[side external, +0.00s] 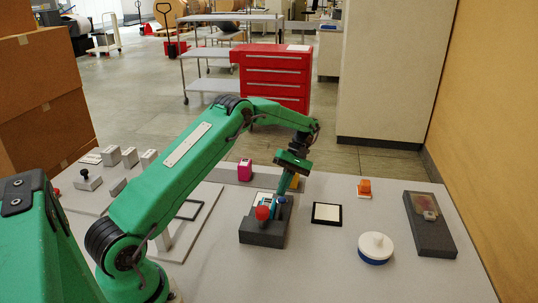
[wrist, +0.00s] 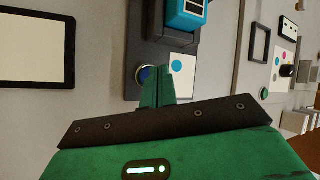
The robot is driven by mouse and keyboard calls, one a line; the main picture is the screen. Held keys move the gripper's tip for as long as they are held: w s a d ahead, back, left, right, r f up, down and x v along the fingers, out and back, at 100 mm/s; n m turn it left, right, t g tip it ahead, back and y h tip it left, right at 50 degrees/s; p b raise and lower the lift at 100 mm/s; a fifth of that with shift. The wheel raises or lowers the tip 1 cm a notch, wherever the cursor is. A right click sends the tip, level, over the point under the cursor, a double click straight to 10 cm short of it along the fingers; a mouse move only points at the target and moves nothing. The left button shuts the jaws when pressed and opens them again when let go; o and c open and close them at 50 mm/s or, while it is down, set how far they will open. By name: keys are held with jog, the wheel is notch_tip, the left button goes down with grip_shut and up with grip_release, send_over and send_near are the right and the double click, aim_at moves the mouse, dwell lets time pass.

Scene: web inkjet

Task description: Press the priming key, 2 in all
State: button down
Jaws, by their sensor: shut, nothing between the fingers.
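A dark unit (side external: 264,233) stands on the table under my gripper, with a red knob on its near side. In the wrist view its dark panel (wrist: 122,60) carries a round blue key (wrist: 144,75) in a metal ring. A white label (wrist: 182,75) with a cyan dot lies beside this key. A light-blue block (wrist: 186,12) sits on the unit at the top. My gripper (wrist: 155,76) is shut and empty, and it also shows in the side view (side external: 280,196). Its fingertips overlap the right edge of the blue key. I cannot tell whether they touch it.
A black-framed pad (side external: 327,213) lies right of the unit. Farther right are an orange-topped piece (side external: 364,187), a white round piece with a blue base (side external: 376,245) and a dark tray (side external: 425,232). A magenta block (side external: 245,169) stands behind the unit. Several grey blocks stand left.

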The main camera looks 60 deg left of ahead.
aim_at(284, 198)
jog(key=shift+d+f, duration=0.15)
jog(key=shift+f, duration=0.7)
dwell(1.6)
jog(key=shift+r, duration=0.1)
dwell(0.4)
jog(key=shift+r, duration=0.75)
jog(key=shift+r, duration=0.15)
jog(key=shift+r, duration=2.4)
